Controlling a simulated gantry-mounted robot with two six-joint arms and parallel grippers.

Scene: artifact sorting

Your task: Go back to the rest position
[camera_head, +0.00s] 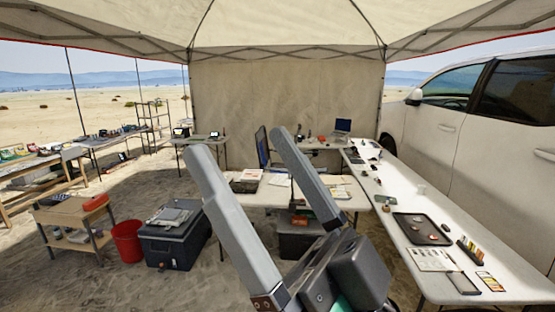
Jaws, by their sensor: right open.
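My right gripper (243,152) rises large in the foreground of the head view. Its two long grey fingers are spread apart and point up and away, with nothing between them. It is held up in front of the middle work table (262,199) and hides part of it. It is left of the long white table (466,222) and apart from it. My left gripper is not in this view.
A black tray (408,234) with small pieces, a printed sheet (431,259) and a colour chart (490,281) lie on the long table. A white vehicle (490,150) stands behind it. A dark cooler (172,248) and red bucket (127,242) stand on sandy ground at left.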

